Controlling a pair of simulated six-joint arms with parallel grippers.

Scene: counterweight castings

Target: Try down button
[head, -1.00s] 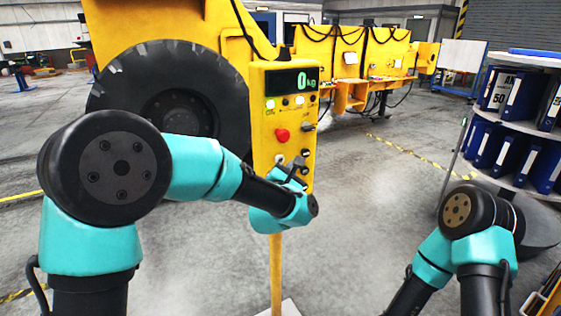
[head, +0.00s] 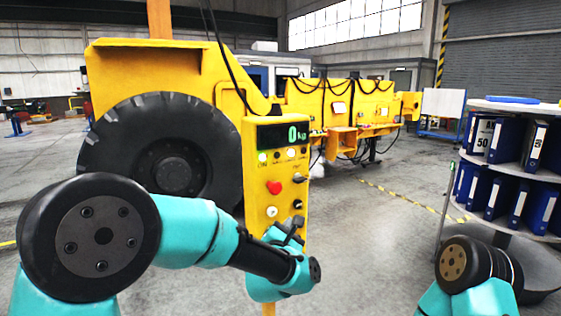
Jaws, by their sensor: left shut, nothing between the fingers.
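A yellow control box (head: 254,190) on a post stands in the middle of the head view. It carries a display (head: 290,133) reading 0 kg, a row of small lamps, a red mushroom button (head: 274,187), a black selector (head: 299,178) and several round buttons below. A white button (head: 271,211) and a black button (head: 297,204) show just above my left gripper. I cannot read which one is the down button. My left gripper (head: 294,226) is shut and empty at the lower part of the box. My wrist hides part of that area, and contact cannot be told. My right gripper is out of view.
A large black tyre (head: 120,165) and yellow machine frame (head: 150,62) stand behind the box on the left. A round shelf (head: 515,108) with blue binders (head: 477,190) stands at the right. Open concrete floor lies between the box and the shelf.

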